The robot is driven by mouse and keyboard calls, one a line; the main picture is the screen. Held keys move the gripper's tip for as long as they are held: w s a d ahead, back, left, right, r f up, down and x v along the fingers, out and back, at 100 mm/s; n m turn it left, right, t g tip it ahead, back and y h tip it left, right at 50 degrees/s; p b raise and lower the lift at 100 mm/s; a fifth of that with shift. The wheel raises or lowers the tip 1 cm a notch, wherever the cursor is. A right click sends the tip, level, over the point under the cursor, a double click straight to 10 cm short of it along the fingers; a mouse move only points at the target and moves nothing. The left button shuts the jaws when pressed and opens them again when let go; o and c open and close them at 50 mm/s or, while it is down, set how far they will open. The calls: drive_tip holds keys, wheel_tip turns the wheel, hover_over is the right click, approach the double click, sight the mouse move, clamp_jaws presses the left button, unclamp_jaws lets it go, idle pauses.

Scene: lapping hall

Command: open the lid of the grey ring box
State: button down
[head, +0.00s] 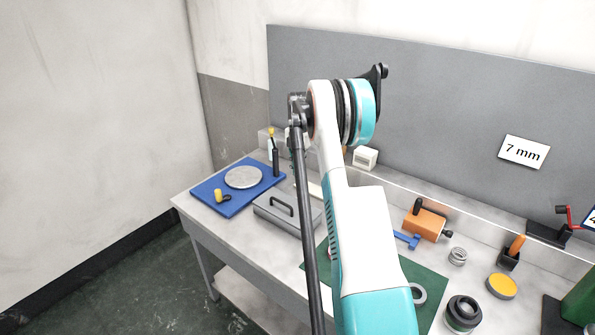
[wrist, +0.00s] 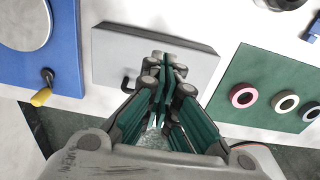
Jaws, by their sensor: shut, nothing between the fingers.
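The grey ring box (head: 264,218) stands on the bench in the middle left of the head view, with a dark handle (head: 281,206) on its lid. The lid looks shut. In the wrist view the box (wrist: 120,55) lies beyond and under my gripper (wrist: 166,62), which is shut and empty. The fingertips are over the box in the picture; I cannot tell whether they touch it. Part of the handle (wrist: 127,83) shows just left of the fingers; the rest is hidden behind them.
Left of the box is a blue board (head: 232,206) with a silver disc (head: 243,177) and a yellow-knobbed crank (head: 221,196). Right of it is a green mat (wrist: 258,75) with several rings. An orange block (head: 425,223) stands farther right. A grey panel rises behind the bench.

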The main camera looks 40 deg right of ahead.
wheel_tip(320, 180, up, 11)
drive_tip(key=shift+d+f, duration=0.15)
drive_tip(key=shift+d, duration=0.05)
